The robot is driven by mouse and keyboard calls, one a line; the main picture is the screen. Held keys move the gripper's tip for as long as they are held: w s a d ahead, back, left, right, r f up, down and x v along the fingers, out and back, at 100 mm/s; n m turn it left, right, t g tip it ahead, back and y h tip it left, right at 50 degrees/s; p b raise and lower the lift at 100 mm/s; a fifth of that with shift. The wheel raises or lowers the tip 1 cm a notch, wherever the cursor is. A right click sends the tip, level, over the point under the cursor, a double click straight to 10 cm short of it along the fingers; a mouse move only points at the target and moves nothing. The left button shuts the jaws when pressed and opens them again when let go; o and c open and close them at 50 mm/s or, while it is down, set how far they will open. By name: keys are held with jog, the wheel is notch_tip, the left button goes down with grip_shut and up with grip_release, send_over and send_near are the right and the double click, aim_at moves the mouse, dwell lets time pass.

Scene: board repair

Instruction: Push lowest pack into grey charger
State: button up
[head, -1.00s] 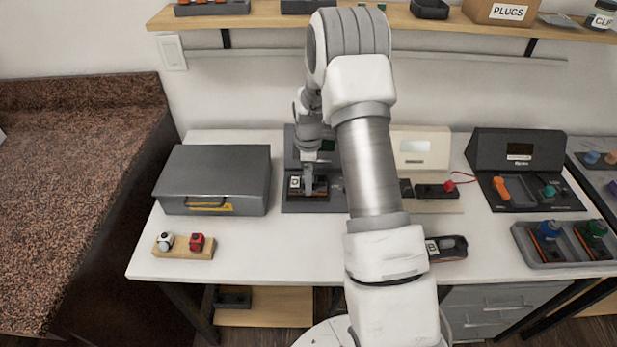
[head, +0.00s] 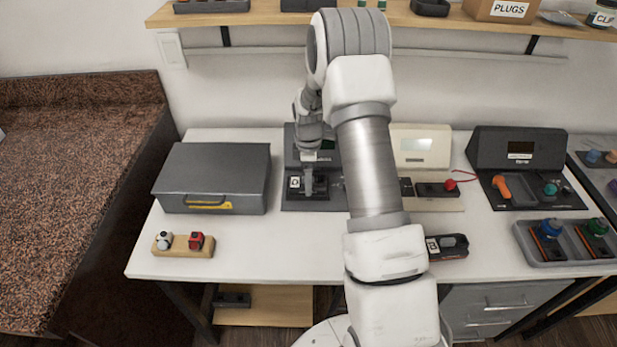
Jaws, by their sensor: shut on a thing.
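The grey charger (head: 330,192) stands at the back of the white table, left of my arm, which covers its right part. A dark pack with a white label (head: 294,183) sits in the front part of the charger. My gripper (head: 309,192) points down over this pack and is shut on it. The fingers hide part of the pack, and I cannot tell whether it is fully seated. Another dark pack with a white label (head: 452,246) lies on the table right of my arm, partly hidden by it.
A grey metal case (head: 213,172) stands close to the left of the charger. A cream charger (head: 420,146) and a dark station (head: 517,150) stand to the right. The table's front middle is clear.

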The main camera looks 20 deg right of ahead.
jog(key=o, duration=1.3)
jog(key=shift+r, duration=0.2)
jog(key=shift+r+p, duration=0.8)
jog(key=shift+r, duration=0.35)
jog(key=shift+r, duration=0.2)
jog(key=shift+r+p, duration=1.9)
jog(key=shift+r, duration=1.05)
jog(key=shift+r, duration=0.1)
